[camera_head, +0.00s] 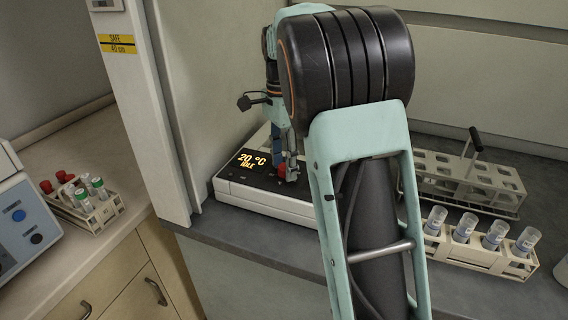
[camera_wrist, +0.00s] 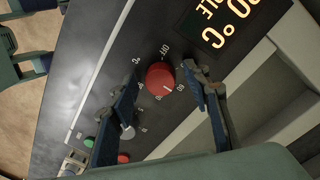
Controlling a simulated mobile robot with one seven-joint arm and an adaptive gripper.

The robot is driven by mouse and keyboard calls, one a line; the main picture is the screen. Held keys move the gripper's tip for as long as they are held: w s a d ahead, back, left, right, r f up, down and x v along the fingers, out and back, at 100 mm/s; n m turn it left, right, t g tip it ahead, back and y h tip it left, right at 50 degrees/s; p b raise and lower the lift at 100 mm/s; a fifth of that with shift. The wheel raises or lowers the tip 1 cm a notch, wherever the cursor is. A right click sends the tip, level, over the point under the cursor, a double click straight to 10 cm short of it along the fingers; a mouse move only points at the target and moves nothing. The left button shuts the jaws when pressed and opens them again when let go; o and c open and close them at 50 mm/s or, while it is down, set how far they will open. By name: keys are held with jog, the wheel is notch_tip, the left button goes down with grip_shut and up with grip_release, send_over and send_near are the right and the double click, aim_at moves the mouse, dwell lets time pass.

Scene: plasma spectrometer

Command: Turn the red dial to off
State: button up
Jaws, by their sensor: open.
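The red dial (camera_wrist: 160,77) sits on the dark top panel of a white device. A white mark on the dial points to the lower right in the wrist view, away from the OFF label (camera_wrist: 165,50) printed above the dial. My gripper (camera_wrist: 161,80) is open, with one finger on each side of the dial; I cannot tell whether either touches it. In the head view the dial (camera_head: 282,172) is partly hidden by my gripper (camera_head: 289,168), which points down at it. The lit display (camera_head: 252,161) reads 20 °C and IDLE.
A green button (camera_wrist: 89,142) and a red button (camera_wrist: 123,158) lie on the panel near the left finger. A wall panel (camera_head: 165,100) stands left of the device. A grey rack (camera_head: 460,185) and a tube rack (camera_head: 480,257) stand to the right.

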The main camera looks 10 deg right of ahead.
jog(key=shift+c, duration=0.3)
jog(key=c, duration=1.1)
jog(key=shift+r, duration=0.1)
